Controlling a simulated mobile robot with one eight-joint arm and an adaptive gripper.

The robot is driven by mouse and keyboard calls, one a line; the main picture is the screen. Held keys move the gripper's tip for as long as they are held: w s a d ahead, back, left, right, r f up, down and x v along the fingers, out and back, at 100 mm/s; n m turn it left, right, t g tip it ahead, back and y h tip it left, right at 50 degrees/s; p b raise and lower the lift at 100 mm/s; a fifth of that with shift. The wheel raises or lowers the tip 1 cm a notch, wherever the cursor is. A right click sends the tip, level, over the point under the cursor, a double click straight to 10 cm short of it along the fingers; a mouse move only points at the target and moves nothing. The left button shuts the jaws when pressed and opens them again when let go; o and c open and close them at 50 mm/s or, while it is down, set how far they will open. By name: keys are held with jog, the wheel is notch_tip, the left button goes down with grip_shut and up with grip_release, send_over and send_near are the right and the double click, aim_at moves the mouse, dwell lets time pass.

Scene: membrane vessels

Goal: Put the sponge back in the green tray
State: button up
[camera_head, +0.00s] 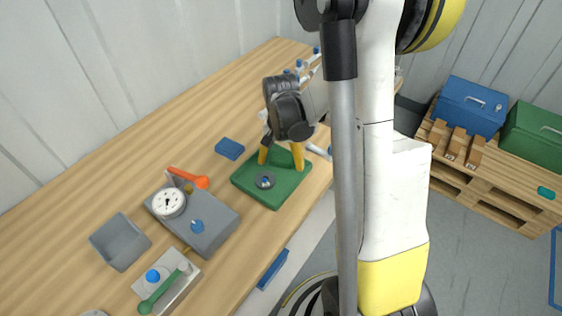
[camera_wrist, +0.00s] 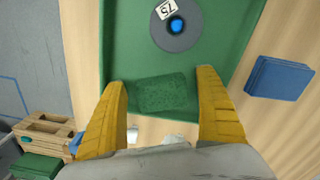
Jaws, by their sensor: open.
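The green tray (camera_head: 246,183) lies on the wooden bench near its right edge; its floor and rim also show in the wrist view (camera_wrist: 125,40). A dark green, textured sponge (camera_wrist: 160,93) is at the tray's near side in the wrist view, between my two yellow fingers; it looks to lie in the tray, with its exact contact unclear. In the head view I cannot make the sponge out behind my gripper (camera_head: 280,164). My gripper (camera_wrist: 163,80) is open, its fingers apart on either side of the sponge, low over the tray.
A grey disc (camera_wrist: 190,32) with a blue knob and a "75" label sits in the tray. A blue block (camera_head: 230,148) lies beside the tray. A grey box with a gauge (camera_head: 215,222) stands to the left. Toolboxes (camera_head: 470,105) rest on a pallet at right.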

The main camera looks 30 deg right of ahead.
aim_at(281, 159)
jog(key=shift+r, duration=0.15)
notch_tip(281, 159, up, 12)
jog(key=p, duration=0.5)
jog(key=s+a+r+n+t, duration=0.7)
jog(key=s+a+r+n, duration=0.2)
jog(key=a, duration=0.5)
notch_tip(281, 159, up, 2)
jog(key=shift+s+r+n, duration=0.1)
jog(key=shift+s+n, duration=0.2)
jog(key=shift+s, duration=0.55)
jog(key=shift+a, duration=0.2)
